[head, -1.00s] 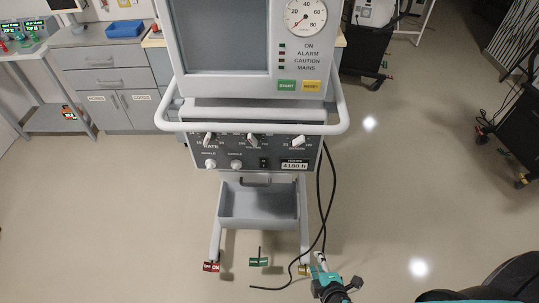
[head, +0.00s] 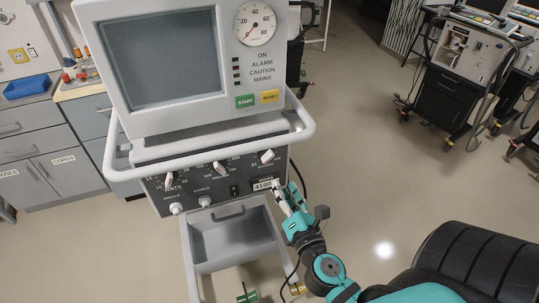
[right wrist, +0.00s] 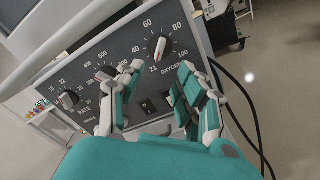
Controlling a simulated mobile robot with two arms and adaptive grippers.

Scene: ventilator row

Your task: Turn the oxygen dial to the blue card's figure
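The oxygen dial (right wrist: 157,48) is a knob with a white bar on the ventilator's dark panel (right wrist: 125,62), its scale running from 21 to 100. The bar stands near upright, tilted slightly right; I cannot tell which end is the pointer. The dial is the rightmost upper knob in the head view (head: 267,157). My right gripper (right wrist: 160,72) is open and empty, its fingers spread below and to either side of the dial, apparently not touching it. In the head view my right gripper (head: 287,197) is at the panel's right edge. No blue card is identifiable. My left gripper is out of view.
A white rail (head: 304,125) runs around the ventilator above the panel. Other knobs (right wrist: 68,99) and a rocker switch (right wrist: 147,106) are left of and below the dial. A grey drawer (head: 228,243) is underneath. Black cables (right wrist: 247,104) hang at the right. Open floor lies right.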

